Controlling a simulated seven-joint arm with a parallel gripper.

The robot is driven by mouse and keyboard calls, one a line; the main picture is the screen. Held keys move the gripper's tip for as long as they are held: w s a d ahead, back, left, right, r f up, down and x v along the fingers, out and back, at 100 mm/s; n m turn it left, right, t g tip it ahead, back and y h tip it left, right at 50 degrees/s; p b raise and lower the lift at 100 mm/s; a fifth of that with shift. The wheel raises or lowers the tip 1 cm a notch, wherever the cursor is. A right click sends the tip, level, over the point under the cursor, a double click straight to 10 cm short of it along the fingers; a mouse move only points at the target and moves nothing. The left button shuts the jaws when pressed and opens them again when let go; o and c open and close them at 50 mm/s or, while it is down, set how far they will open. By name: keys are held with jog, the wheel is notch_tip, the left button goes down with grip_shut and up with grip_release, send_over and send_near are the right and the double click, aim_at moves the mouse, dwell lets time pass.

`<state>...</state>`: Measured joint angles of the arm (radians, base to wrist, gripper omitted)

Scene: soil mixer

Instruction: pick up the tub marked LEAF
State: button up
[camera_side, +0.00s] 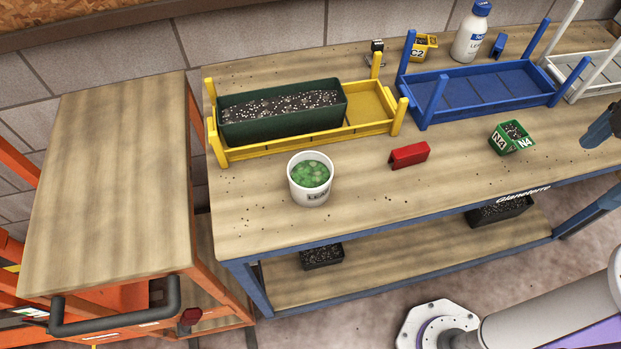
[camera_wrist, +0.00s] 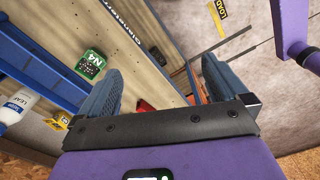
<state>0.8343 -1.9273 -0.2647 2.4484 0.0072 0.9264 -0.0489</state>
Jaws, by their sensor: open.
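The tub marked LEAF (camera_side: 310,180) is a white round tub with green contents. It stands upright on the bench in the side view, near the front edge and in front of the yellow frame. It cannot be made out in the wrist view. My gripper (camera_wrist: 160,70) is open in the wrist view, with nothing held between its two blue-grey fingers. In the side view what looks like one finger (camera_side: 603,128) shows at the right edge, well to the right of the tub. The rest of the gripper is outside that picture.
A dark green trough (camera_side: 283,124) of soil sits in the yellow frame (camera_side: 370,104). A red block (camera_side: 409,155) and a green N4 pot (camera_side: 511,137) stand right of the tub. A white bottle (camera_side: 470,35), also labelled LEAF in the wrist view, stands at the back.

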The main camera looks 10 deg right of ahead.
jog(key=w+a+r+n, duration=0.2)
jog(key=w+a, duration=0.3)
jog(key=a, duration=0.4)
jog(key=w+a+r+n, duration=0.1)
jog(key=w+a+n, duration=0.2)
jog(key=w+a, duration=0.5)
jog(key=n, duration=0.5)
send_over(309, 179)
jog(key=s+d, duration=0.1)
jog(key=d, duration=0.1)
jog(key=f, duration=0.1)
jog(key=shift+m+g+y, duration=0.3)
jog(key=shift+g+y, duration=0.1)
jog(key=f, duration=0.4)
jog(key=a+f, duration=0.1)
jog(key=f, duration=0.6)
jog(key=shift+s+a+f, duration=0.35)
jog(key=shift+s+f, duration=0.05)
jog(key=shift+s+a+f, duration=0.1)
jog(key=shift+a+f, duration=0.05)
jog(key=shift+f, duration=0.75)
jog(key=shift+s+a+f, duration=0.1)
jog(key=shift+f, duration=0.8)
jog(key=shift+s+a+f, duration=0.1)
jog(key=shift+a+f, duration=0.05)
jog(key=shift+f, duration=0.75)
jog(key=c, duration=1)
